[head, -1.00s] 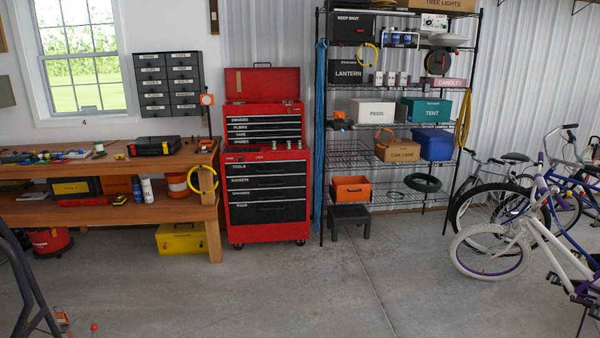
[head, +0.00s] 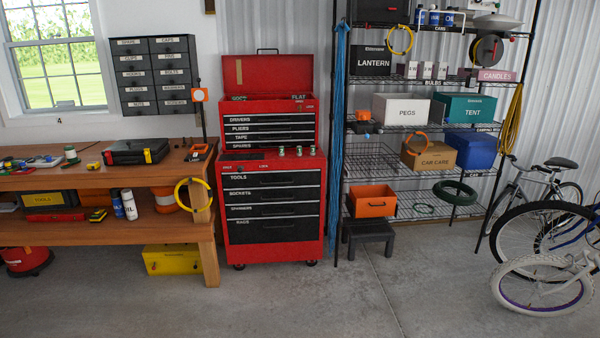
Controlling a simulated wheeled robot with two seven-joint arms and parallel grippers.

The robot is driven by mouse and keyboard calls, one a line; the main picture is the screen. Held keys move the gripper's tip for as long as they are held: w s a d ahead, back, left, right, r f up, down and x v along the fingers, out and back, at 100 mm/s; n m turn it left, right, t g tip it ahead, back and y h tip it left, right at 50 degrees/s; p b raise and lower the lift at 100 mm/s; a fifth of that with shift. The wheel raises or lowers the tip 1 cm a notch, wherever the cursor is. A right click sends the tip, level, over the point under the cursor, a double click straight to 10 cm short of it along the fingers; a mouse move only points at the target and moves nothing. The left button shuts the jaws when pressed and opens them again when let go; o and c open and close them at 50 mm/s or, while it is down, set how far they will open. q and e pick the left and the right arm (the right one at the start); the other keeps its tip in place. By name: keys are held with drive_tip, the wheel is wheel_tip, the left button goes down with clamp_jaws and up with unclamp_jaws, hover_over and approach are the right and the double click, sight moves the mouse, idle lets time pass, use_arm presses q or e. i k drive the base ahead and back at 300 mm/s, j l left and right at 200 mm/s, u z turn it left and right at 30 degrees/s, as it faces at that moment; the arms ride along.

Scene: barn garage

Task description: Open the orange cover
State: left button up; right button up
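No piece is plainly marked as the orange cover. A small orange square plate (head: 200,95) with a pale centre is at the top of a dark post at the right end of the workbench. A smaller orange-and-black piece (head: 198,152) lies at the foot of that post. An orange open-topped bin (head: 371,201) sits on the lowest shelf of the rack, above a dark stool. An orange-and-black object (head: 362,120) is on a middle shelf. Neither of my grippers is in view.
The wooden workbench (head: 100,178) stands at the left, with a red tool chest (head: 273,205) beside it. A dark step stool (head: 368,240) stands before the wire rack. Bicycles (head: 545,285) are at the right. The concrete floor (head: 290,305) in front is clear.

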sight(359, 114)
drive_tip(key=i, duration=1.65)
